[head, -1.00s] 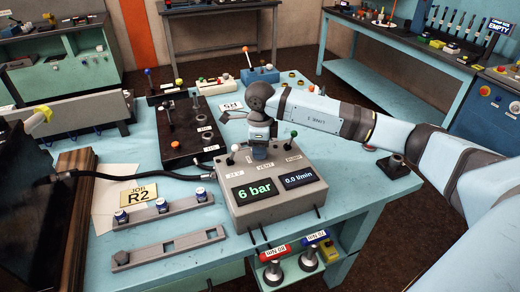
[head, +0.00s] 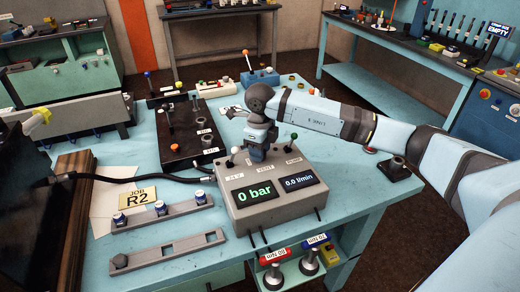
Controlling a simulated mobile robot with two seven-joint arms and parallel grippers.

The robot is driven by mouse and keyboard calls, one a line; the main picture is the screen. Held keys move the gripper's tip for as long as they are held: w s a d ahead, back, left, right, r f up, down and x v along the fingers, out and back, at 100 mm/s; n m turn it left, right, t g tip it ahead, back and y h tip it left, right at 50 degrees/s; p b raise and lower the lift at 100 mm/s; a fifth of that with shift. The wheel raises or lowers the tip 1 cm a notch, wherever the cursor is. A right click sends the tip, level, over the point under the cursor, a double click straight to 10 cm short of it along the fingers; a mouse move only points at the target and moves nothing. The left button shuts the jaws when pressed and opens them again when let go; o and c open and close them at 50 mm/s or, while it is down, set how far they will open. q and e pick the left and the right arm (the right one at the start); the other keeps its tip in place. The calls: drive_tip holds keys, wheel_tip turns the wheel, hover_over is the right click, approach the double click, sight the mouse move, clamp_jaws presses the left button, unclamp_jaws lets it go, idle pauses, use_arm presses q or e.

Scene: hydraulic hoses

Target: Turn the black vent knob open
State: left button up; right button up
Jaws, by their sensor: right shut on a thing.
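The grey control box (head: 262,203) stands near the front of the blue table in the head view. Its left display (head: 255,192) reads 0 bar and its right display (head: 300,182) reads 0.0 l/min. My right gripper (head: 257,156) points down at the top of the box, at the VENT label, between a white-tipped lever (head: 234,150) and a green-tipped lever (head: 293,137). It is shut on the black vent knob, which the gripper hides. My left gripper is not in view.
A black valve block (head: 185,140) with levers stands behind the box. A black hose (head: 120,178) runs in from the left. Rails (head: 165,251) and a JOB R2 card (head: 138,197) lie to the left.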

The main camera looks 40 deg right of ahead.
drive_tip(key=o, duration=0.9)
drive_tip(key=shift+r, duration=0.15)
wheel_tip(320, 180, up, 14)
drive_tip(key=shift+f+b, duration=0.2)
drive_tip(key=shift+b, duration=0.25)
drive_tip(key=shift+s+f, duration=0.1)
